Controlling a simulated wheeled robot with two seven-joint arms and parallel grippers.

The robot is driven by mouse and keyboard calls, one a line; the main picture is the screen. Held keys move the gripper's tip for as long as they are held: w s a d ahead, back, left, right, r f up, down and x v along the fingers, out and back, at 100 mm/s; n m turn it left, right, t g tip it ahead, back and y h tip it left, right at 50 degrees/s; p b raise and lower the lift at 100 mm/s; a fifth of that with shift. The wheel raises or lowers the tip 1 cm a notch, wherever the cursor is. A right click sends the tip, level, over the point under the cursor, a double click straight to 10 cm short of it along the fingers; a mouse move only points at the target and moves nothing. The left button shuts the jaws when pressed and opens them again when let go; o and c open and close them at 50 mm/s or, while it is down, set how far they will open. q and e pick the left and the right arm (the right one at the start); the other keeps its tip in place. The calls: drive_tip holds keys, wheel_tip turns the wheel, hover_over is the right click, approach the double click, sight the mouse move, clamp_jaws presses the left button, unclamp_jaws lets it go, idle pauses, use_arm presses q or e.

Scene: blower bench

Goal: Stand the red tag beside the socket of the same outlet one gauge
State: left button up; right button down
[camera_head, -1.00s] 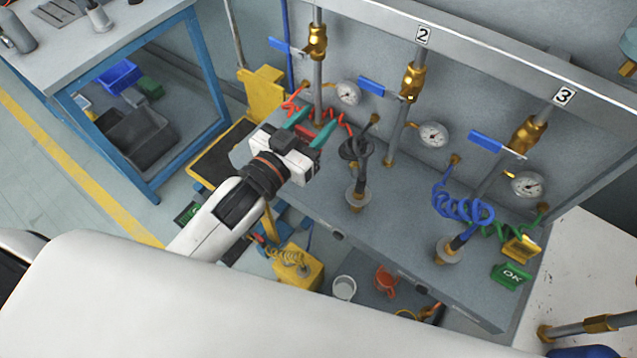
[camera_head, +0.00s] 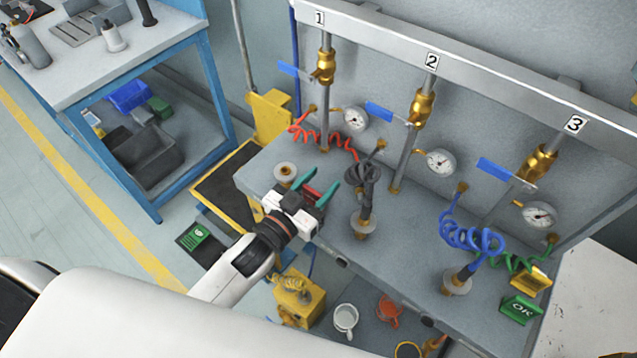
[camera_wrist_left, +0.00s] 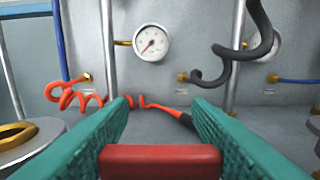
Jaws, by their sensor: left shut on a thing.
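My left gripper (camera_head: 320,186) is shut on the red tag (camera_head: 310,192), held over the left part of the bench near its front edge. In the left wrist view the red tag (camera_wrist_left: 160,161) lies crosswise between the green fingers. The brass-ringed socket of outlet one (camera_head: 286,171) is empty, just left of the gripper; part of it shows at the wrist view's left edge (camera_wrist_left: 18,140). Gauge one (camera_head: 355,118) is on the back panel, and also in the wrist view (camera_wrist_left: 151,42). The red coiled hose (camera_head: 322,138) lies behind the gripper. My right gripper is out of view.
A black hose (camera_head: 362,174) stands in the second socket (camera_head: 363,223), right of the gripper. A blue hose (camera_head: 470,235) stands in the third socket (camera_head: 457,282). A yellow tag (camera_head: 532,280) and a green OK tag (camera_head: 521,308) stand at the bench's right end.

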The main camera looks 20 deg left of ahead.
use_arm(q)
drive_tip(key=shift+f, duration=0.15)
drive_tip(key=o, duration=1)
drive_tip(key=b+v, duration=0.1)
drive_tip(key=v, duration=1.1)
